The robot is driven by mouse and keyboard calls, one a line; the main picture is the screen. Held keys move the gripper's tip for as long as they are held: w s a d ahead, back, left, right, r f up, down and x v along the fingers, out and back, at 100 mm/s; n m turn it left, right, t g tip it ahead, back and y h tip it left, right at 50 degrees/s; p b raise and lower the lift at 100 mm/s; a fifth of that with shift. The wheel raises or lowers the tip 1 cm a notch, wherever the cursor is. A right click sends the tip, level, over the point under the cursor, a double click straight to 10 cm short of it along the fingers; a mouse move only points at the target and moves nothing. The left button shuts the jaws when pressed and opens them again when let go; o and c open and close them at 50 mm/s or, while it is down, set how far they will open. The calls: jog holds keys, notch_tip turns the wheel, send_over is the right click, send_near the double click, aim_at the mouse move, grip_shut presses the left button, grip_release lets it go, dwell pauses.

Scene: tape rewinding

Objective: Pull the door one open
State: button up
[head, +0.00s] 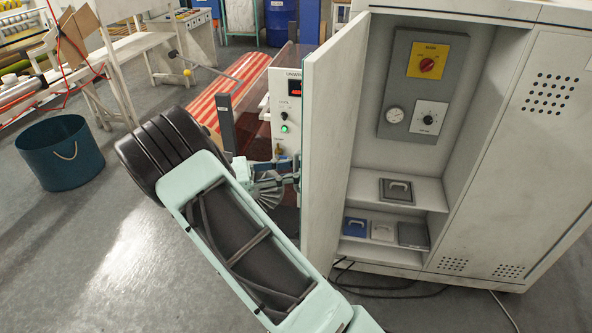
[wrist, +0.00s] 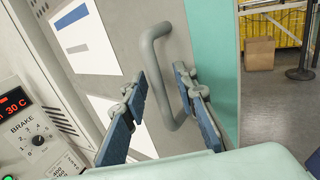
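The cabinet door (head: 332,140) stands swung open at the left side of the grey cabinet (head: 520,130), roughly edge-on in the head view. In the wrist view the door's outer face (wrist: 112,40) shows a grey bar handle (wrist: 152,70) with white labels beside it. My gripper (head: 285,182) is at the outer side of the door, partly hidden by my arm and the door edge. In the wrist view my gripper (wrist: 166,125) has its two fingers apart, with the lower handle between or just ahead of them. I cannot tell whether they touch it.
The cabinet's interior shows a panel with a yellow-and-red switch (head: 427,62) and shelves with several small boxes. A control unit with a red display (head: 286,110) stands close behind the door. Cables (head: 385,290) lie at the cabinet base. Floor is clear at left, near a dark bucket (head: 60,153).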

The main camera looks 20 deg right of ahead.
jog(key=a, duration=1.2)
jog(key=shift+w, duration=0.45)
